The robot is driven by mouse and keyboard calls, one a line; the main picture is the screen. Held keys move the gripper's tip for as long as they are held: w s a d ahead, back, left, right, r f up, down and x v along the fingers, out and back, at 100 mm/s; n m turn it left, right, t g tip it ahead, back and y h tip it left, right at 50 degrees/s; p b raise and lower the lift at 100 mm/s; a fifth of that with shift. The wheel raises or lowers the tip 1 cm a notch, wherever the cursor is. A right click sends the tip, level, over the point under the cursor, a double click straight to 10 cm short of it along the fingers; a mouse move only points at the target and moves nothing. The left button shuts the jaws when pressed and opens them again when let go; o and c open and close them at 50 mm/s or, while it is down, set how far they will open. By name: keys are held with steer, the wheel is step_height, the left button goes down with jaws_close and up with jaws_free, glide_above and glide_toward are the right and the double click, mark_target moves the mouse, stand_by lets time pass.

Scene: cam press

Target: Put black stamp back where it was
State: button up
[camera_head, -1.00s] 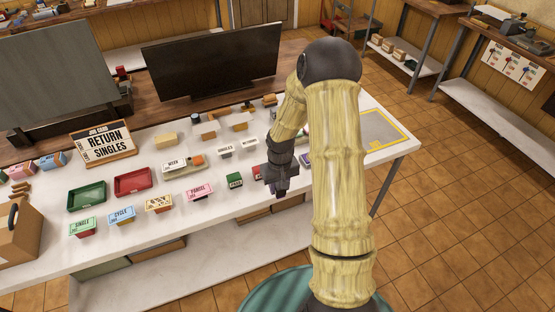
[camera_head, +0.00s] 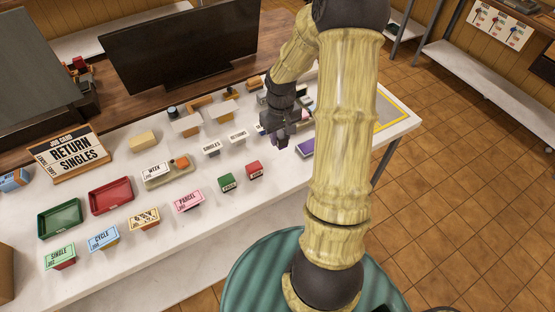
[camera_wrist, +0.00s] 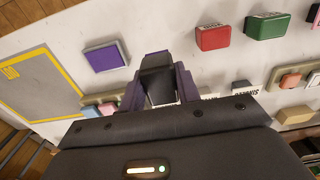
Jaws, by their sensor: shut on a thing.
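My gripper (camera_head: 277,137) is over the right part of the white table in the head view, behind the red block and left of the purple pad. In the wrist view, my gripper (camera_wrist: 160,92) is shut on a dark block, the black stamp (camera_wrist: 157,72). The stamp is mostly hidden by the gripper in the head view. The purple pad (camera_wrist: 105,56) lies just left of the jaws in the wrist view and also shows in the head view (camera_head: 305,147). White label cards (camera_head: 211,147) stand left of the gripper; jaws partly cover them in the wrist view.
A red block (camera_head: 255,170) and green block (camera_head: 227,183) sit nearer the front edge. A grey mat with yellow border (camera_head: 392,114) lies at the right end. A sign (camera_head: 78,152) reads "RETURN SINGLES". Small items (camera_head: 308,101) stand beside the gripper, partly hidden by my arm.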

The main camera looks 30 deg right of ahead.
steer(key=shift+f+p, duration=0.35)
steer(key=shift+f, duration=2.8)
steer(key=shift+f, duration=1.85)
steer(key=shift+f, duration=0.2)
steer(key=o, duration=0.9)
steer(key=shift+c, duration=0.2)
